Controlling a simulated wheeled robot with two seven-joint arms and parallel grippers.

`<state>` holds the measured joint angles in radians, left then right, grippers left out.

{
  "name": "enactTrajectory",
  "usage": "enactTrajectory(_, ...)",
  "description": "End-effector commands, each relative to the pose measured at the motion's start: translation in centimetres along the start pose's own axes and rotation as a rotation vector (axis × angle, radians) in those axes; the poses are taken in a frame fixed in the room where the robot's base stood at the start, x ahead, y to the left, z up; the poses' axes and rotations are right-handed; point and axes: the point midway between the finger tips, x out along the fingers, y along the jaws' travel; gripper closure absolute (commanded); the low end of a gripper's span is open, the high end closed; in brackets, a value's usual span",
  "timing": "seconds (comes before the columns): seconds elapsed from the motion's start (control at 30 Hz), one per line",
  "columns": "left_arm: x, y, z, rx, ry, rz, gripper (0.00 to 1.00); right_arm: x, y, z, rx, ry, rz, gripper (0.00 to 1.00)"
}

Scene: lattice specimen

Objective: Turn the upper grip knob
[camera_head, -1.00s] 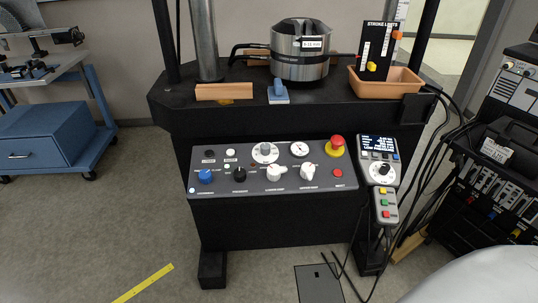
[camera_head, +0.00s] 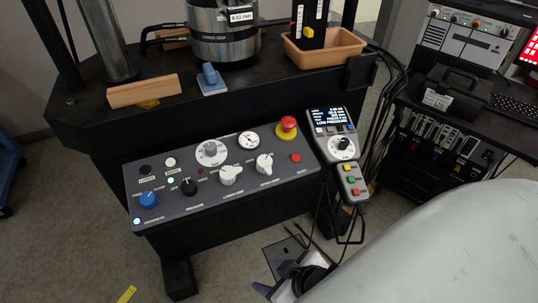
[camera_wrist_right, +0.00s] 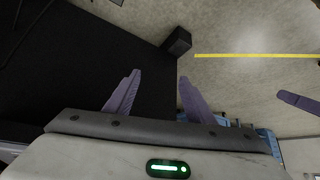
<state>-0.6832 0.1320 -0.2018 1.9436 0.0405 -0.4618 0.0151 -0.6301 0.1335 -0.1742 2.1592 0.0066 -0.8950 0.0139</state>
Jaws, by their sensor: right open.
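The upper grip knob (camera_head: 264,163) is a white pointer knob on the sloped grey control panel (camera_head: 190,215), right of the similar lower grip knob (camera_head: 231,174). My right gripper (camera_head: 276,278) is at the bottom of the head view, in front of and below the panel, apart from the knob. Its two purple fingers (camera_wrist_right: 156,98) are spread with nothing between them in the right wrist view. The knob does not show there. A purple finger-like piece (camera_wrist_right: 298,102) at that view's right edge may belong to my left gripper, which the head view does not show.
A red emergency button (camera_head: 287,125), a blue knob (camera_head: 148,199) and a black knob (camera_head: 189,187) are also on the panel. A handset (camera_head: 340,146) with cables hangs at its right. A wooden block (camera_head: 144,91) and orange tray (camera_head: 325,50) are on the press table above.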

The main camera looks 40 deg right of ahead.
Motion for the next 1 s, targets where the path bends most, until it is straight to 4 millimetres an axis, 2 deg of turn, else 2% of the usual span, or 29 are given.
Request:
enactTrajectory(0.17,-0.2,0.0,0.5,-0.002,-0.011,0.0,0.69,-3.3,2.9,-4.1,-0.031,-0.01,0.086,0.51)
enactTrajectory(0.27,-0.2,0.0,0.6,-0.002,-0.012,0.0,0.69,-5.2,5.1,-8.0,-0.062,0.057,0.17,0.51)
enactTrajectory(0.37,-0.2,0.0,0.5,-0.003,-0.011,-0.001,0.69,-6.7,7.0,-12.2,-0.096,0.163,0.248,0.51)
enactTrajectory(0.5,-0.2,-0.1,0.5,-0.003,-0.011,-0.002,0.69,-9.3,8.8,-18.8,-0.159,0.363,0.345,0.51)
enactTrajectory(0.57,-0.2,-0.1,0.5,-0.003,-0.01,-0.002,0.69,-10.7,9.2,-21.9,-0.196,0.467,0.384,0.51)
enactTrajectory(0.67,-0.2,-0.1,0.5,-0.003,-0.01,-0.003,0.69,-13.9,9.1,-27.4,-0.282,0.67,0.444,0.51)
enactTrajectory(0.7,-0.2,-0.1,0.4,-0.003,-0.009,-0.003,0.69,-15.4,8.7,-29.7,-0.327,0.762,0.465,0.51)
enactTrajectory(0.77,-0.2,-0.1,0.4,-0.003,-0.008,-0.003,0.69,-18.0,7.6,-33.0,-0.408,0.907,0.488,0.51)
enactTrajectory(0.83,-0.1,-0.2,0.3,-0.002,-0.007,-0.004,0.69,-21.6,5.3,-36.5,-0.537,1.097,0.506,0.51)
enactTrajectory(0.87,-0.1,-0.2,0.3,-0.002,-0.006,-0.004,0.69,-23.3,3.8,-37.8,-0.607,1.185,0.508,0.51)
enactTrajectory(0.9,-0.1,-0.2,0.2,-0.002,-0.005,-0.004,0.69,-25.4,1.5,-39.2,-0.715,1.302,0.503,0.51)
enactTrajectory(0.97,-0.1,-0.2,0.1,-0.002,-0.003,-0.004,0.69,-28.2,-2.4,-40.2,-0.902,1.463,0.48,0.51)
enactTrajectory(1.0,-0.1,-0.2,0.1,-0.001,-0.003,-0.004,0.69,-29.5,-5.2,-40.2,-1.041,1.555,0.454,0.51)
